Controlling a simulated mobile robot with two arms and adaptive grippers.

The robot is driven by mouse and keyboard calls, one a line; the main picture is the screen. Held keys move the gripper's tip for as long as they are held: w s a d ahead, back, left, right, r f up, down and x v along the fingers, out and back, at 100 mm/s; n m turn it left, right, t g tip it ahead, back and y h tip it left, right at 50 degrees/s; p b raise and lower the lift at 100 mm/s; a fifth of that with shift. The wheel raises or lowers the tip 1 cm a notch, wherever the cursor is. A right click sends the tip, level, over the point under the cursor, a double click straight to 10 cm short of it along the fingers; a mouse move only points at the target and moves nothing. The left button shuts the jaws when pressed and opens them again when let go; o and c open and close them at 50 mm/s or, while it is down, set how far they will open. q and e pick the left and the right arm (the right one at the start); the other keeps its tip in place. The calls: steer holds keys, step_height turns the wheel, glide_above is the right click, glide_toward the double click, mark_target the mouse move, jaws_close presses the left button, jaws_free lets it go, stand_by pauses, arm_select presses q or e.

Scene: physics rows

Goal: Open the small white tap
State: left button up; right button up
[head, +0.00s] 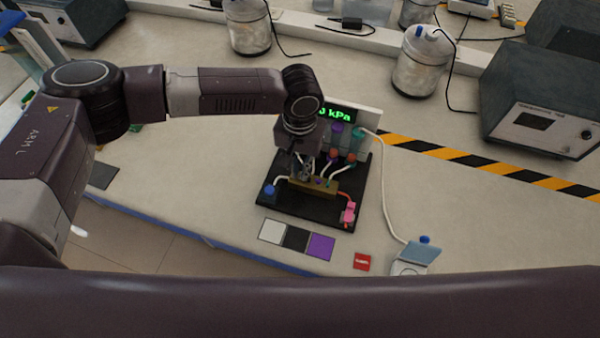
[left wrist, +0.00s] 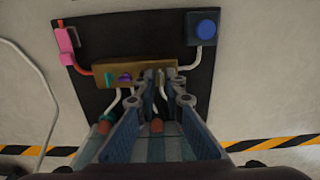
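My left gripper (head: 305,172) points down at the brass bar (head: 327,189) on the black board. In the left wrist view its two fingers (left wrist: 160,77) stand apart at the end of the brass bar (left wrist: 140,69) nearest the blue knob. Something pale shows between the fingertips, but the small white tap cannot be clearly made out; the fingers hide that spot. A teal tap (left wrist: 108,78) and a purple tap (left wrist: 125,77) sit on the bar beside the fingers. I cannot see contact with a tap. My right gripper is not in view.
The blue knob (head: 269,190) and a pink clamp (head: 348,212) flank the bar. A green kPa display (head: 335,114) and upright tubes stand behind it. White, black and purple cards (head: 320,246) and a red tag (head: 362,262) lie in front. White hoses run close to the fingers.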

arm_select(q)
steer(key=shift+f, duration=0.55)
steer(key=shift+r+p, duration=0.4)
steer(key=shift+p, duration=0.3)
stand_by(0.3)
jaws_close()
steer(key=n+p, duration=0.4)
steer(key=p, duration=0.1)
steer(key=n+p, duration=0.1)
steer(key=p, duration=0.1)
steer(key=shift+s+r+n, duration=0.1)
steer(key=shift+r+n, duration=0.15)
steer(key=shift+n, duration=0.15)
steer(key=shift+f+n+p, duration=0.1)
steer(key=shift+n+p, duration=0.3)
steer(key=shift+p, duration=0.05)
steer(key=shift+f, duration=0.2)
